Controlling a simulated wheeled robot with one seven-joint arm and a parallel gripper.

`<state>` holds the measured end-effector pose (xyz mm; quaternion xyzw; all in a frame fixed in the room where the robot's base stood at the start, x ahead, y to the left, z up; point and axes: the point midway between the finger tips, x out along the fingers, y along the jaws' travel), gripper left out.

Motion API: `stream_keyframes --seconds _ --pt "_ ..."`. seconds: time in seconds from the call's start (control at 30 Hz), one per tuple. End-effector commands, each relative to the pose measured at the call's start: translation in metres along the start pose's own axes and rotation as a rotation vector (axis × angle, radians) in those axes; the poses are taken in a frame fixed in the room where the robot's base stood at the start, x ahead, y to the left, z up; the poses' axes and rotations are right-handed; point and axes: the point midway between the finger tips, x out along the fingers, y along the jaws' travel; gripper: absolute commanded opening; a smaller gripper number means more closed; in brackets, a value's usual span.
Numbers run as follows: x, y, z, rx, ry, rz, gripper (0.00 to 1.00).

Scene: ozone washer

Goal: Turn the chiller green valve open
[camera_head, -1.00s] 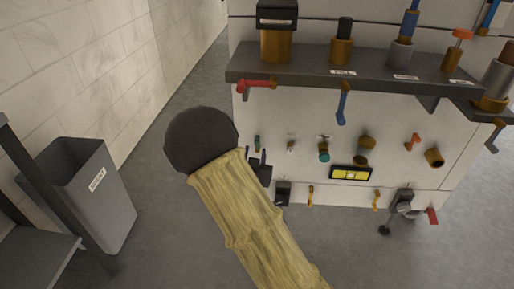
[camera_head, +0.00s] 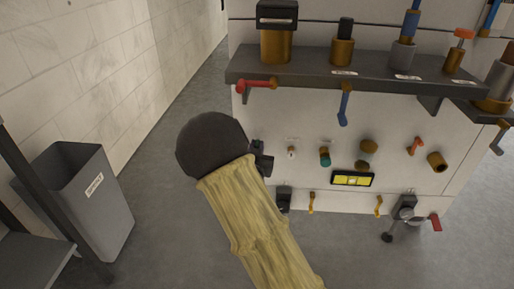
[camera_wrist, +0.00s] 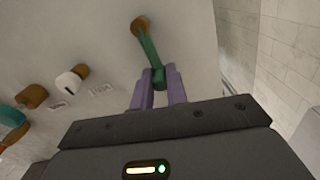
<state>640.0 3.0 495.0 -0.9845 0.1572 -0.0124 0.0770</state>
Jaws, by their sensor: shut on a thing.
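The green valve (camera_wrist: 148,45) shows in the wrist view as a long green lever on a brass stub on the pale panel. The lever's free end is between the purple fingers of my gripper (camera_wrist: 160,82), which is shut on it. In the head view my gripper (camera_head: 263,158) is up against the left part of the white cabinet front. My arm and gripper hide the green valve there.
A white knob (camera_head: 291,152), a teal-and-brass valve (camera_head: 325,157) and an orange-handled valve (camera_head: 416,146) sit to the right on the panel. A dark shelf (camera_head: 310,72) with red and blue levers juts out above. A grey bin (camera_head: 100,205) stands at left.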

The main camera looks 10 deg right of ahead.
Motion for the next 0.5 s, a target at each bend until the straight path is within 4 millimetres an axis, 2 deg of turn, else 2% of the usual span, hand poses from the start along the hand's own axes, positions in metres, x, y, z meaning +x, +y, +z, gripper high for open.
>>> stream_keyframes --seconds 0.27,0.5 --pt "-0.0005 -0.0016 -0.0003 -0.026 -0.001 0.001 0.00" --pt "-0.0009 -0.0078 -0.0005 -0.127 -0.003 -0.001 0.00"
